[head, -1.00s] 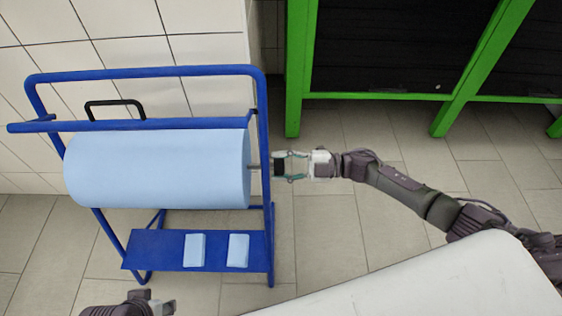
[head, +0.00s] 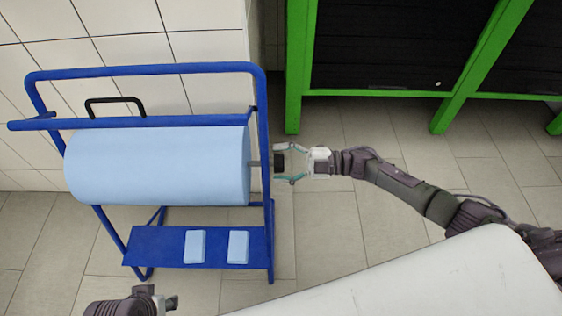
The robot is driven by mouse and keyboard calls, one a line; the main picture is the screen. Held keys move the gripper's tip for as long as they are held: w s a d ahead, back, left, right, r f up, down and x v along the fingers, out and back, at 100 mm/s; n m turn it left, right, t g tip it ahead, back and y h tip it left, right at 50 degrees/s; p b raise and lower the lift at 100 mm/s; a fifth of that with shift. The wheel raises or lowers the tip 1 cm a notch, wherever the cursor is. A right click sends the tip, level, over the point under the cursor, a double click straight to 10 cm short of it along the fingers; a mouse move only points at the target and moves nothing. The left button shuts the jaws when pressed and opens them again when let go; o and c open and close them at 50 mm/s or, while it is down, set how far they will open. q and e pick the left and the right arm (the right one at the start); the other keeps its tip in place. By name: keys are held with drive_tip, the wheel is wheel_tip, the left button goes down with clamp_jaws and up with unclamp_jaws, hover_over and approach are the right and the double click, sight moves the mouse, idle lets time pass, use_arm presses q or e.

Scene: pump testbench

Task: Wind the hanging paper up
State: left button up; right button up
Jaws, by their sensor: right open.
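A large light-blue paper roll (head: 157,166) hangs across a blue metal stand (head: 190,121). No loose length of paper hanging below the roll can be made out from here. A dark knob (head: 279,161) sits on the end of the roll's shaft, outside the stand's right post. My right gripper (head: 288,163) is open, with its fingers on either side of the knob and apart from it. My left gripper (head: 170,303) shows only in part at the bottom edge, and its jaws cannot be made out.
Two light-blue folded packs (head: 238,248) lie on the stand's lower blue shelf (head: 160,246). A black handle (head: 115,102) is behind the top bar. A tiled wall stands behind. A green-framed black cabinet (head: 296,70) is at the back right. Bare floor (head: 325,225) lies right of the stand.

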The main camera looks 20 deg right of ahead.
drive_tip(key=v, duration=1.2)
idle(0.3)
